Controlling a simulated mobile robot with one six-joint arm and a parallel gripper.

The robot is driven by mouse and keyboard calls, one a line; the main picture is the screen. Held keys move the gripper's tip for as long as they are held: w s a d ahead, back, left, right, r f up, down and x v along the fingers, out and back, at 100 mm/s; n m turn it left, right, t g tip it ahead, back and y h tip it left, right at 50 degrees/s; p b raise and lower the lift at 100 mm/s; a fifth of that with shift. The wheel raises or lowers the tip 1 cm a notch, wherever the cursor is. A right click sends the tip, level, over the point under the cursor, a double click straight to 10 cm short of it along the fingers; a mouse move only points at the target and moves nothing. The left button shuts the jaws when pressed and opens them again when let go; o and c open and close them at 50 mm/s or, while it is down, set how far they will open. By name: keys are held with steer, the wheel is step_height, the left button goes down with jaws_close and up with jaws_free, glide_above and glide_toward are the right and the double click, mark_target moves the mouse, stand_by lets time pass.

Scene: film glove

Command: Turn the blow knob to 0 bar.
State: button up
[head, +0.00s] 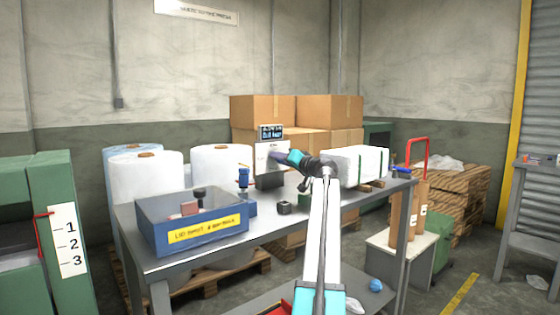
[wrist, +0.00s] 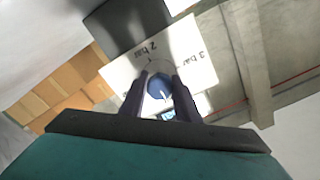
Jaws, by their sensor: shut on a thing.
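The blow knob (wrist: 158,88) is a small blue dial with a white pointer line, seen in the wrist view on a white scale plate (wrist: 192,52). The plate reads "2 bar" and "3 bar", tilted in this view; its other marks are hidden by my fingers. The white line points down in the picture, and I cannot tell which mark it meets. My gripper (wrist: 160,92) is shut on the knob, one finger on each side. In the head view my gripper (head: 275,155) reaches the white plate (head: 261,158), and the knob is hidden there.
A small dark display (head: 270,132) stands above the plate; its text is too small to read surely. On the workbench (head: 270,232) are a blue tray (head: 180,237), a small dark block (head: 285,208) and a white wrapped block (head: 358,164). Cardboard boxes (head: 262,108) stand behind.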

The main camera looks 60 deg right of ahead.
steer(key=o, duration=1)
steer(key=shift+o, duration=0.2)
steer(key=shift+s, duration=0.1)
steer(key=p+v, duration=0.2)
steer(key=v, duration=1.1)
steer(key=shift+s+a, duration=0.2)
steer(key=shift+s, duration=0.05)
steer(key=shift+p, duration=0.3)
